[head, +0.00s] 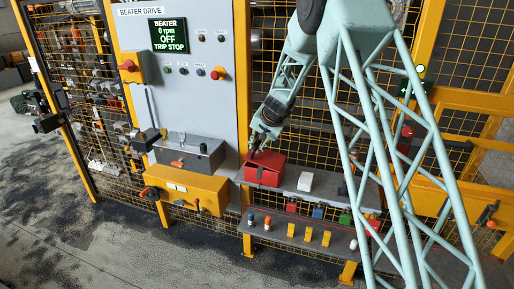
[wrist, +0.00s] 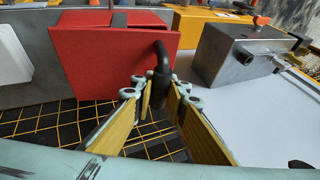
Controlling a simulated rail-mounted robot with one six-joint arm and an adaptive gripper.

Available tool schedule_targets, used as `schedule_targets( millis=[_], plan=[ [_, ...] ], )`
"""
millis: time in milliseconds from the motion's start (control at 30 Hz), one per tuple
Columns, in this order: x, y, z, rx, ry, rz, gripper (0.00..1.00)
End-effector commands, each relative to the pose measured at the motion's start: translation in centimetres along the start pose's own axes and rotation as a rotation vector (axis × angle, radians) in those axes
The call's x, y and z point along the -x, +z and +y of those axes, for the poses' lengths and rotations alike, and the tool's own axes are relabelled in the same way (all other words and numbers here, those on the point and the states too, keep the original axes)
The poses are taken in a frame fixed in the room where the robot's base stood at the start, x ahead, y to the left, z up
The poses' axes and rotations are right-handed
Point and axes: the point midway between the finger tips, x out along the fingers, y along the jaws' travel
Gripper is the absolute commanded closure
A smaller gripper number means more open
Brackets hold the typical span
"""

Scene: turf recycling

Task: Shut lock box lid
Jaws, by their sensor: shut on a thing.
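The red lock box (head: 263,172) stands at the left end of a grey shelf, below the right edge of the control panel. In the wrist view its large red panel, which looks like the lid (wrist: 105,62), fills the upper left. A black curved handle (wrist: 160,50) is at that panel's right side. My gripper (wrist: 160,88) has its yellow-padded fingers closed around the lower end of this handle. In the head view my gripper (head: 256,148) meets the top left of the box. How far the lid stands open is hard to tell.
A grey metal box (head: 188,152) stands left of the lock box, above a yellow box (head: 186,190). A white block (head: 305,181) sits to its right on the shelf. Several padlocks and tags hang below. Yellow mesh fencing (head: 275,60) stands behind.

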Motion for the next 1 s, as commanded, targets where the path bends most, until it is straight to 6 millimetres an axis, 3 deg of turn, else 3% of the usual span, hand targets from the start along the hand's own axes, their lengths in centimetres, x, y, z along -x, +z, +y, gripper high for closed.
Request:
schedule_targets(
  millis=[400,967,1000],
  plan=[
    [-2.5,1.1,-0.2,0.002,-0.002,-0.001,1.0],
    [-2.7,1.2,-0.2,0.002,-0.001,-0.001,1.0],
    [-2.7,1.2,-0.2,0.002,-0.001,-0.001,0.84]
  ],
)
